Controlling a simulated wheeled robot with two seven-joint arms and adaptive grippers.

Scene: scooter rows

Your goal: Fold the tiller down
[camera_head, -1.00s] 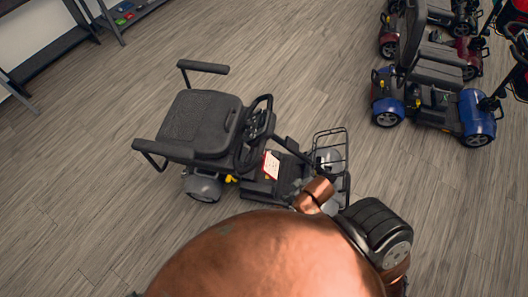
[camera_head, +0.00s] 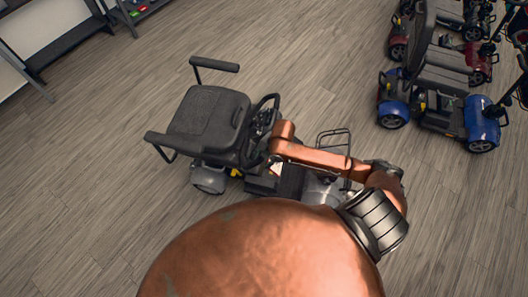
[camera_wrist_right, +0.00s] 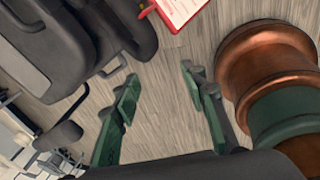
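A grey mobility scooter with a black seat (camera_head: 205,118) and armrests stands in the middle of the head view. Its tiller (camera_head: 266,112) stands up in front of the seat, with a looped black handlebar. My right arm crosses in front of the tiller's lower part and partly hides it. My right gripper (camera_wrist_right: 160,75) shows in the right wrist view with its green fingers spread and only floor between them. A red-edged white card (camera_wrist_right: 178,8) is beyond the fingertips, and dark scooter parts lie to the left. My left gripper is out of view.
A wire basket (camera_head: 334,142) is at the scooter's front, close to my right forearm. A blue scooter (camera_head: 482,118) and others stand in a row at upper right. Dark shelving (camera_head: 65,45) is at upper left. The floor left of the scooter is clear.

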